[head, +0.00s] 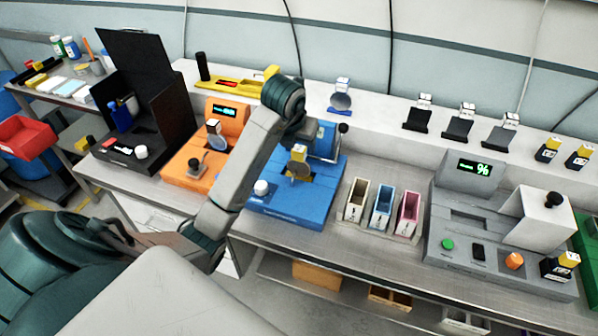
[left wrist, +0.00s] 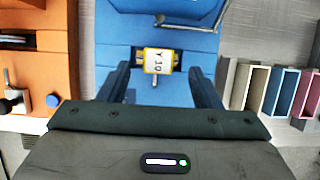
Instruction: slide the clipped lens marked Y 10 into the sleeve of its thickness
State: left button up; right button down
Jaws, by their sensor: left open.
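The clipped lens marked Y 10 shows its yellow-edged white tag (left wrist: 158,61) in the left wrist view. It stands at the blue device (left wrist: 178,38). In the head view, a dark lens with a yellow clip (head: 299,168) stands on the blue device (head: 285,205). My left gripper (left wrist: 158,84) is open, with the tag between its two fingers and a gap on each side. In the head view my arm partly covers the area behind the lens. Three sleeves, cream (head: 356,199), blue (head: 382,207) and pink (head: 408,213), stand right of the blue device. My right gripper is not in view.
An orange device (head: 188,172) with another clipped lens stands left of the blue one. A grey device (head: 462,215) with a % display stands right of the sleeves. More clipped pieces stand along the back ledge (head: 385,122). A black open case (head: 130,85) is at far left.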

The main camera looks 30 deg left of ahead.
aim_at(299, 148)
pick_arm(q)
jog(key=b+x, duration=0.3)
jog(key=shift+a, duration=0.1)
jog(key=shift+p+x, duration=0.5)
jog(key=shift+x, duration=0.45)
jog(key=shift+r, duration=0.1)
jog(key=shift+c, duration=0.5)
grip_shut()
jog(key=shift+r, duration=0.1)
